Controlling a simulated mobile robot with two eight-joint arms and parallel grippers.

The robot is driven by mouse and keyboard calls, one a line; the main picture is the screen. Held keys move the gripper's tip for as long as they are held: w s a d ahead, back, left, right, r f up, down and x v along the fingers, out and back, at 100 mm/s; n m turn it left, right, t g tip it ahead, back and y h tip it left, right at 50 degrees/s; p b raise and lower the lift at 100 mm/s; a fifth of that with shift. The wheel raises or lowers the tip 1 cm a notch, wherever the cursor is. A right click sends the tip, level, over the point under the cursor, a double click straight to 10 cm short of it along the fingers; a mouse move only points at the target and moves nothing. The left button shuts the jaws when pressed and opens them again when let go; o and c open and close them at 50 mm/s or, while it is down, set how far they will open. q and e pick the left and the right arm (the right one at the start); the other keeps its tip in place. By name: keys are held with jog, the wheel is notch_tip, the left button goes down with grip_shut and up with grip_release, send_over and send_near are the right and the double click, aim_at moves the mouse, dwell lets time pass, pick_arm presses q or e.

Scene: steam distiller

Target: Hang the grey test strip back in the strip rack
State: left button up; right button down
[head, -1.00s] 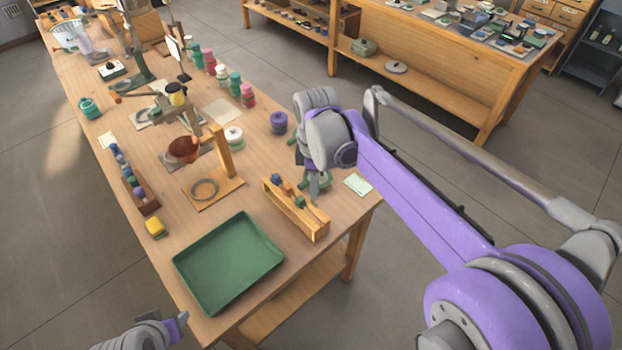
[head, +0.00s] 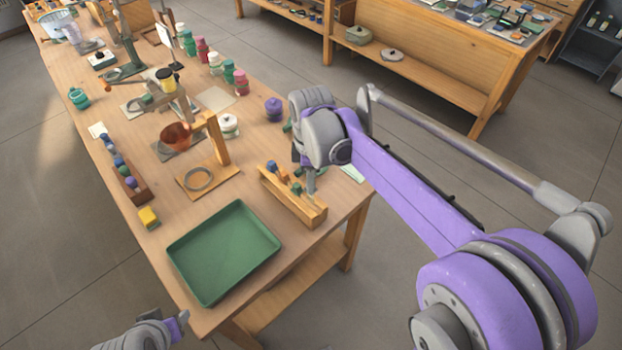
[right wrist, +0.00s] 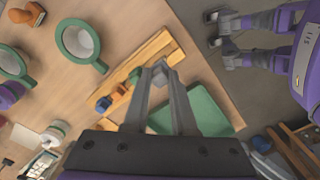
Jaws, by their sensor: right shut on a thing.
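The wooden strip rack (head: 306,211) stands near the right edge of the bench, with blue, orange and green strip tops along it. It also shows in the right wrist view (right wrist: 172,50). My right gripper (head: 311,188) is at the rack's near right end, its fingers pointing down. In the right wrist view its fingers (right wrist: 160,70) are shut on a small grey piece, the grey test strip (right wrist: 160,79), close over the rack. Most of the strip is hidden, and I cannot tell whether it touches the rack. My left gripper (head: 183,318) is at the lower left, apart from the bench; its jaws are unclear.
A green tray (head: 223,252) lies left of the rack. A wooden stand with a ring (head: 199,179) is behind the tray. A purple jar (head: 273,108) and a white-lidded jar (head: 228,126) stand farther back. A yellow block (head: 149,217) lies near the left edge.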

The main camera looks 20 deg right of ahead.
jog(key=shift+f, duration=0.4)
dwell(0.8)
jog(key=shift+f+b, duration=0.8)
jog(key=shift+f, duration=0.2)
jog(key=shift+f, duration=0.3)
jog(key=shift+f+b, duration=0.85)
jog(key=shift+f, duration=0.25)
jog(key=c, duration=0.6)
grip_release()
jog(key=shift+c, duration=0.2)
